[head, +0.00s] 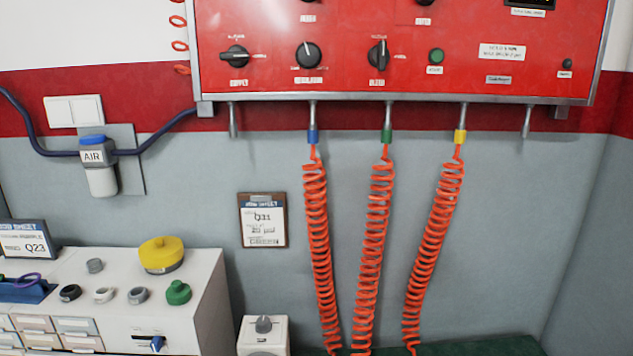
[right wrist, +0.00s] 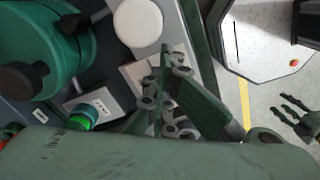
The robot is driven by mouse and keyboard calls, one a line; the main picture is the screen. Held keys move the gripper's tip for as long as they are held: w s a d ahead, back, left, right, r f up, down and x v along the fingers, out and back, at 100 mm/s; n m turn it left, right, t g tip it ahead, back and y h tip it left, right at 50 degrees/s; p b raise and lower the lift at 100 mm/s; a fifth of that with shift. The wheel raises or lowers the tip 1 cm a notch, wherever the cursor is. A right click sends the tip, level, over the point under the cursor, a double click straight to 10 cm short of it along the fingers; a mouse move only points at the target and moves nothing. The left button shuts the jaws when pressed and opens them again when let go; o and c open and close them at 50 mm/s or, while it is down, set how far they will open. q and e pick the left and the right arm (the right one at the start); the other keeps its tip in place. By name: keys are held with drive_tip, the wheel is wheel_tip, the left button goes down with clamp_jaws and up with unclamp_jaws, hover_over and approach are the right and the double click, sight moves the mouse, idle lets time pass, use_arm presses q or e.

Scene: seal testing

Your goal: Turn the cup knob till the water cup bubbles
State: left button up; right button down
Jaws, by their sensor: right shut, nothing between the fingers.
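A grey knob (head: 264,324) sits on top of a small white box (head: 263,345) at the bottom of the head view. Whether it is the cup knob I cannot tell. I cannot make out a water cup or bubbles in either view. My right gripper (right wrist: 170,62) is shut and empty in the right wrist view. Its fingertips are by a white round object (right wrist: 137,22), with a grey block beside it; whether they touch is unclear. Neither gripper shows in the head view.
A red panel (head: 270,85) with black knobs hangs above orange coiled hoses (head: 317,220). A white cabinet (head: 215,290) with several caps stands at left. In the right wrist view, a green cylinder (right wrist: 40,45) and a glowing green button (right wrist: 80,120) are at left.

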drive_tip(key=shift+s+a+f, duration=0.2)
drive_tip(key=shift+f, duration=0.15)
idle(0.5)
drive_tip(key=shift+s, duration=0.1)
drive_tip(key=shift+s+a+p, duration=0.2)
drive_tip(key=shift+a+p, duration=0.1)
drive_tip(key=shift+p, duration=0.7)
drive_tip(key=shift+w+a+r+p, duration=0.1)
drive_tip(key=shift+w+a+p, duration=0.05)
drive_tip(key=shift+p, duration=0.45)
drive_tip(key=shift+w+r+p, duration=0.1)
drive_tip(key=shift+r+p, duration=0.05)
drive_tip(key=shift+p, duration=0.15)
drive_tip(key=shift+s+d+p, duration=0.2)
drive_tip(key=shift+s+p, duration=0.05)
drive_tip(key=shift+p, duration=0.1)
wheel_tip(320, 180, up, 6)
drive_tip(key=p, duration=0.5)
drive_tip(key=shift+s+d+p, duration=0.15)
drive_tip(key=shift+p, duration=0.25)
